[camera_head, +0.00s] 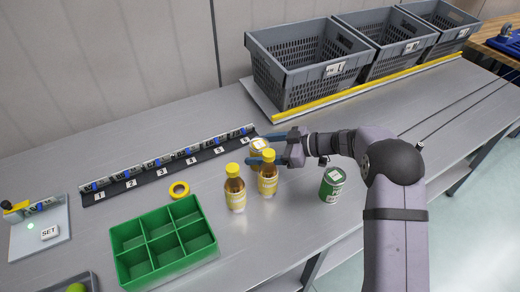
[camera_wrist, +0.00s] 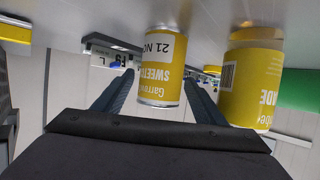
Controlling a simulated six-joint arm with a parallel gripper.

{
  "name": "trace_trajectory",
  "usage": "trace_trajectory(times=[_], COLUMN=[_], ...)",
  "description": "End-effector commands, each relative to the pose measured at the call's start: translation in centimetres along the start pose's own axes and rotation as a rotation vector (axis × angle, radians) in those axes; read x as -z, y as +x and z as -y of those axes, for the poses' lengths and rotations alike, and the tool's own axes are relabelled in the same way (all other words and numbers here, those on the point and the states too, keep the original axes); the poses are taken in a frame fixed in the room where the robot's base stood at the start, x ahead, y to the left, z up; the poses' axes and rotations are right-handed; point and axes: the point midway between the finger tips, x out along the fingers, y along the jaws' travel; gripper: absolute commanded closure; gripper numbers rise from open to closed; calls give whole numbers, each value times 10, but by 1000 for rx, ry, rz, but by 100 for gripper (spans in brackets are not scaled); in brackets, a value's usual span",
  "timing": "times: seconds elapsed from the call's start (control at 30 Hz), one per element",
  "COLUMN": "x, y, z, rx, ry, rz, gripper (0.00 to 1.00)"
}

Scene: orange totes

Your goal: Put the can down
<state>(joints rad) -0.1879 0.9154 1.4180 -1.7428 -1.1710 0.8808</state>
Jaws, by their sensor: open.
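A yellow sweetcorn can (camera_head: 258,145) is upright at the right end of the numbered strip, partly hidden behind a bottle and my gripper. My gripper (camera_head: 264,148) reaches in from the right with its blue fingers open on either side of the can. In the wrist view the can (camera_wrist: 162,65) shows between the two fingers (camera_wrist: 160,85), its label upside down in that view. The can appears to stand on the table; its base is not clearly visible in the head view.
Two yellow-capped bottles (camera_head: 235,190) (camera_head: 268,175) stand close in front of the can; one is beside the right finger in the wrist view (camera_wrist: 252,80). A green can (camera_head: 332,184), green divided tray (camera_head: 157,219), tape roll (camera_head: 179,190) and grey crates (camera_head: 290,95) are around.

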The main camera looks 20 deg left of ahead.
Motion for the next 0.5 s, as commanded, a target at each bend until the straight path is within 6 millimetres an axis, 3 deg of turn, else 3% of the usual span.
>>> trace_trajectory(times=[0.23,0.5], x=[2,1], y=[-17,-64], z=[-1,-1], rx=[-2,-4], ry=[-1,0], rz=[0,0], gripper=[35,35])
